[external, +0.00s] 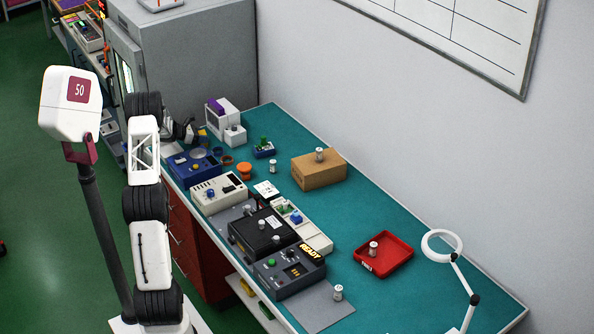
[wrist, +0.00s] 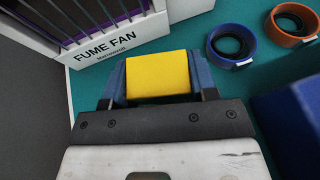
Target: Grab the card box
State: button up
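A brown cardboard box (external: 312,175) sits on the teal bench near the wall, with a small white-and-silver cylinder (external: 319,155) on top. My gripper (external: 200,134) is at the far left end of the bench, well away from the brown box. In the wrist view, a yellow block (wrist: 157,75) fills the space between the two blue-grey fingers of my gripper (wrist: 158,80), which appear shut on it. The brown box is not in the wrist view.
A white fume fan (wrist: 105,40) stands close beside my gripper. Blue and orange rings (wrist: 293,22) lie nearby. Several instruments, including a black unit (external: 262,232), line the bench front. A red tray (external: 398,262) and ring lamp (external: 442,233) are toward the right.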

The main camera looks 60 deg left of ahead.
aim_at(202, 133)
jog(key=c, duration=0.3)
jog(key=shift+r, duration=5)
